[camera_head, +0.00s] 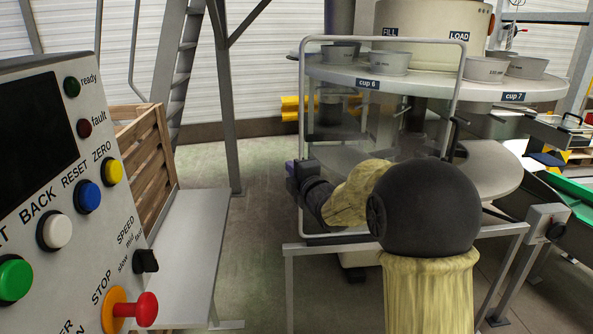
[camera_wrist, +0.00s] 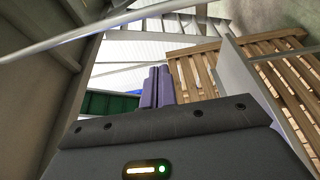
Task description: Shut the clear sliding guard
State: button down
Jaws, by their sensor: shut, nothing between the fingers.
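The clear sliding guard (camera_head: 345,125) is a see-through panel in a rounded metal frame. It stands upright before the left and middle part of the round cup table (camera_head: 540,88); the table's right part with cup 7 is not behind it. My gripper (camera_head: 292,178) is at the lower left of the guard, by the left upright of its frame. I cannot tell whether they touch. In the wrist view my gripper's two purple fingers (camera_wrist: 158,86) are together and empty. My arm hides the lower right of the guard.
A control panel (camera_head: 60,190) with buttons and a red stop knob fills the left. Beside it are a wooden crate (camera_head: 150,150) and a grey bench (camera_head: 190,250). A green conveyor (camera_head: 570,205) is at the right. Open floor lies between bench and machine.

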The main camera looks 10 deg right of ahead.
jog(key=w+d, duration=0.1)
jog(key=w, duration=0.5)
jog(key=shift+w+d+p, duration=0.35)
jog(key=shift+d+p, duration=0.05)
jog(key=shift+p, duration=0.05)
